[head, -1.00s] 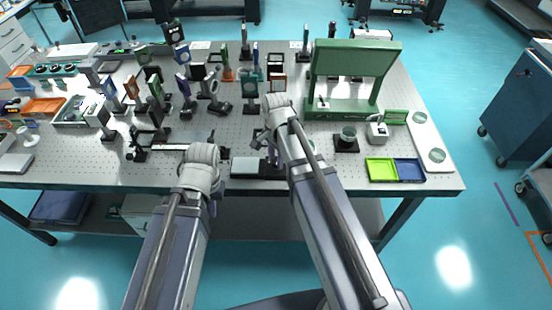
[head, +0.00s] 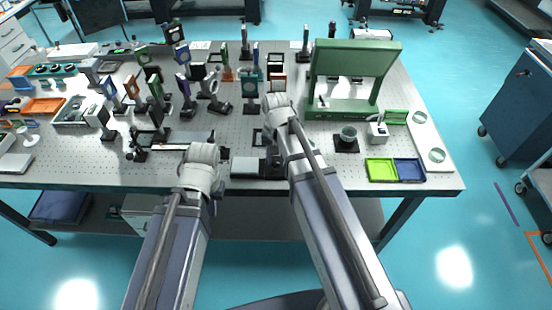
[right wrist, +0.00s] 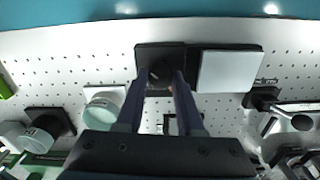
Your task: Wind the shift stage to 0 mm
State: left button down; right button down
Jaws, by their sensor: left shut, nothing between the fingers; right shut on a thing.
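The shift stage shows near the front edge of the table in the head view, with a pale plate (head: 246,168) on the left and a dark block partly behind my right arm. In the right wrist view the pale plate (right wrist: 230,72) lies right of the black block (right wrist: 150,55). My right gripper (right wrist: 161,78) is shut on a small dark knob at the block; fingers partly hide it. No scale reading is legible. My left gripper (head: 217,188) is shut and empty by the table's front edge, mostly hidden by its wrist.
A green frame (head: 352,58) stands behind and right of my right arm. A yellow-green tray (head: 381,170) and a blue tray (head: 410,171) lie at front right. Many optic mounts crowd the left half.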

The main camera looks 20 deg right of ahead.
aim_at(276, 162)
jog(key=n, duration=0.4)
jog(key=shift+n, duration=2.5)
jog(key=c, duration=0.5)
grip_release()
jog(key=shift+r, duration=0.1)
notch_tip(276, 162, up, 8)
jog(key=p, duration=0.8)
jog(key=shift+f, duration=0.2)
